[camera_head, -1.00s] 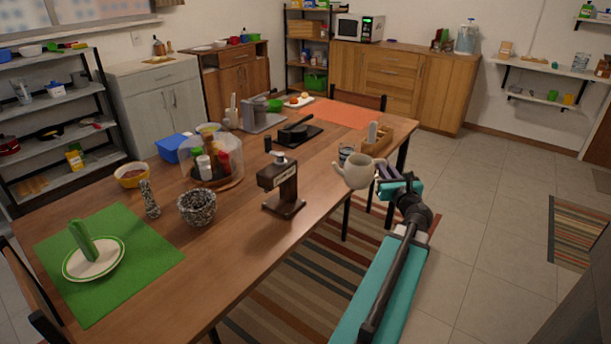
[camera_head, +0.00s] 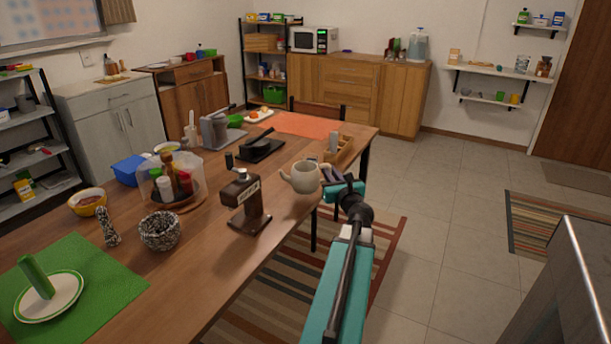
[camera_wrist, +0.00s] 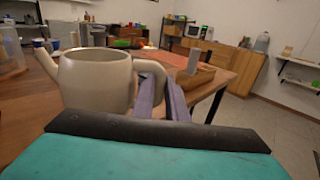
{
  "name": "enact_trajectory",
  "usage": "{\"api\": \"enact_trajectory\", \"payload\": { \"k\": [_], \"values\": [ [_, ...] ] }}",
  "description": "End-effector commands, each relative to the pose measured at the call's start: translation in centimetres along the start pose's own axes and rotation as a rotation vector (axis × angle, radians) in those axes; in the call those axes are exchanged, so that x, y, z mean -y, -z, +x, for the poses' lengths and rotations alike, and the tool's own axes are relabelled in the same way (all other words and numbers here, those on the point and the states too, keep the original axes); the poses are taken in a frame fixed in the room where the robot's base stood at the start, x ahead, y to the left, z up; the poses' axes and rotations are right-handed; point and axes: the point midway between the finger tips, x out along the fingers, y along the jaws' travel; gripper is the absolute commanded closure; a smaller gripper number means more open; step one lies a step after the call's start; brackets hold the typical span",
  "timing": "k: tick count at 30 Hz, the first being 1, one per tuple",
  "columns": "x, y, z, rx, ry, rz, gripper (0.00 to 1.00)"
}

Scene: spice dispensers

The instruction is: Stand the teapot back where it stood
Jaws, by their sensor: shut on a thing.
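The cream teapot (camera_head: 305,176) is at the right edge of the wooden table (camera_head: 205,277), upright, its spout pointing left. In the wrist view the teapot (camera_wrist: 95,82) fills the left side, with its open top showing and its handle toward my gripper. My gripper (camera_head: 335,180) is shut on the teapot's handle from the right; in the wrist view its fingers (camera_wrist: 160,88) are at the handle. I cannot tell whether the teapot's base touches the table.
A dark brown dispenser (camera_head: 245,205) stands left of the teapot, nearer the camera. A wooden box (camera_head: 342,150) stands behind it, and a black tray (camera_head: 262,150) lies farther back left. A clear-covered turntable (camera_head: 171,183) holds several bottles. Table between dispenser and tray is partly clear.

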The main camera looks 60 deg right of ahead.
Motion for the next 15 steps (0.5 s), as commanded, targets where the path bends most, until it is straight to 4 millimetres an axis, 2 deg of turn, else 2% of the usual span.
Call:
{"api": "enact_trajectory", "payload": {
  "k": [1, 9, 15],
  "values": [
    [-0.5, 0.0, 0.9, 0.001, -0.002, 0.002, 1.0],
    [-3.3, 0.5, 4.6, 0.001, -0.002, 0.003, 1.0],
    [-4.8, 0.7, 6.5, 0.001, -0.002, 0.001, 1.0]
  ]
}}
